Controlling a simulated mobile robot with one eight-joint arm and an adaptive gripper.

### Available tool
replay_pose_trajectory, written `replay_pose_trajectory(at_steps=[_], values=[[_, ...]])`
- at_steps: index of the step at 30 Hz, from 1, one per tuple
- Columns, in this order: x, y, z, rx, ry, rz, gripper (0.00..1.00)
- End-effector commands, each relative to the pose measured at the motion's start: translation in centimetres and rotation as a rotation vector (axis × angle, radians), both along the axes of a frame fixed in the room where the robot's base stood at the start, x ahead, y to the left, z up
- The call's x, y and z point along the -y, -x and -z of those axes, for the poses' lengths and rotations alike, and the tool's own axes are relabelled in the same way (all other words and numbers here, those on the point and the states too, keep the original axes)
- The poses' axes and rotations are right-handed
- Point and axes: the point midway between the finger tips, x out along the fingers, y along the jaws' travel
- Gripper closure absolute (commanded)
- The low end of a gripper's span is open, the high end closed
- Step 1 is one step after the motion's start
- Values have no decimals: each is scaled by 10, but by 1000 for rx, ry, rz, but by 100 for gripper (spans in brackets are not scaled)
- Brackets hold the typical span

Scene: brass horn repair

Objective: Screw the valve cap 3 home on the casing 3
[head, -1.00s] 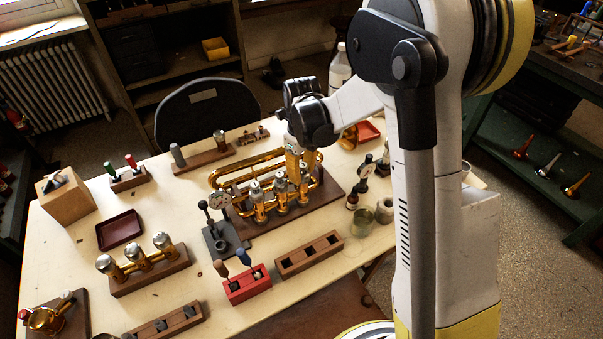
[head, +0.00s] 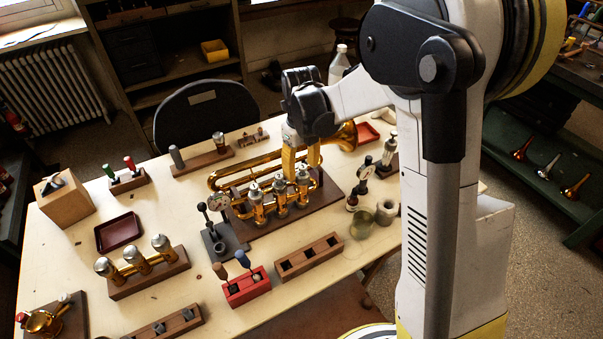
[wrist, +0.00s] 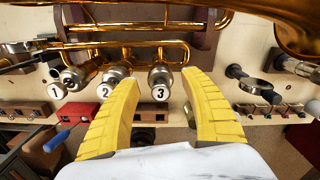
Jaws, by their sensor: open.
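The brass horn (head: 225,178) lies on a dark wooden board, with three upright valve casings in a row. The third casing (head: 301,196) is the rightmost and carries a silver valve cap (head: 302,174); in the wrist view this silver cap 3 (wrist: 161,74) shows with a white disc marked 3. I cannot tell how far the cap is threaded on. My gripper (head: 302,158) is open, its two yellow fingers apart just above and behind the third casing. In the wrist view, cap 3 appears between the open fingertips (wrist: 162,80), with no visible contact.
Casings 1 (wrist: 70,78) and 2 (wrist: 115,74) stand close to the left. A dial gauge stand (head: 218,235) is at the board's front left. A red block with tools (head: 247,287) and an empty wooden rack (head: 310,256) stand in front. The horn's bell (head: 343,137) is at right.

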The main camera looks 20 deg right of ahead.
Motion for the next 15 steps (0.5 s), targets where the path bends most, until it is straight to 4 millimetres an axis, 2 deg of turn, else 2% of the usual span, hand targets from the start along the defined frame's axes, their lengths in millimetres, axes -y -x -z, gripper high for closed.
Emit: replay_pose_trajectory(at_steps=[3,9,12,14,15], values=[[0,0,-29,0,0,0,46],[0,0,-70,0,0,1,46],[0,0,-83,0,0,1,46],[1,0,-88,0,0,-1,56],[1,0,-90,0,0,-11,56]])
